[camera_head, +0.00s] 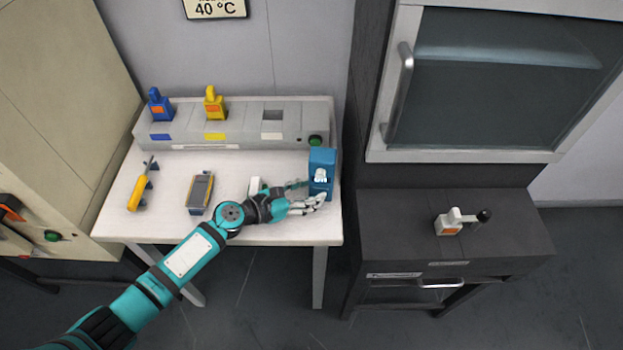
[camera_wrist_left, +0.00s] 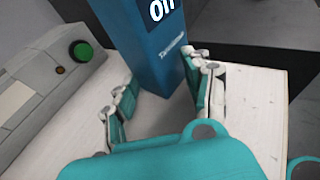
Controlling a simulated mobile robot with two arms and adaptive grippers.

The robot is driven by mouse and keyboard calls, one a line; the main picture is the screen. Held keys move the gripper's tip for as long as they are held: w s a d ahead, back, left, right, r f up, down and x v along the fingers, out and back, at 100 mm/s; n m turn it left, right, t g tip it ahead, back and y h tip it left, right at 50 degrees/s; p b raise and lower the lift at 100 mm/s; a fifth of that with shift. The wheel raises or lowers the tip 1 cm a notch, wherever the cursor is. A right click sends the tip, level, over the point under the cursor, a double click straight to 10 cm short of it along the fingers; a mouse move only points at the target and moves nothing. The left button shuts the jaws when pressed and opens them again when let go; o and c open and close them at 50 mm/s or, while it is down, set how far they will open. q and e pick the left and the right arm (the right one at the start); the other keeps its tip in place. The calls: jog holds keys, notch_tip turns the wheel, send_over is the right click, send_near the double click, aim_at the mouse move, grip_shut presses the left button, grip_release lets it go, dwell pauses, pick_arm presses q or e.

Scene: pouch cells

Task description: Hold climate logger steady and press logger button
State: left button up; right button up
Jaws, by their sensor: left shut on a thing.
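In the left wrist view the logger (camera_wrist_left: 155,50) shows white characters, cut off by the top edge, and a small label too blurred to read. My left gripper (camera_head: 309,192) reaches in from the front left. Its fingers lie on both sides of the logger's lower part, shut on it. I cannot make out a button on the logger. My right gripper is not in view.
A grey rack (camera_head: 230,122) at the table's back holds a blue-handled piece (camera_head: 159,107), a yellow-handled one (camera_head: 214,105) and a green button (camera_head: 316,141). A handheld device (camera_head: 200,191) and a yellow tool (camera_head: 139,190) lie left of my arm. A dark bench (camera_head: 400,225) stands right.

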pick_arm(q)
grip_shut()
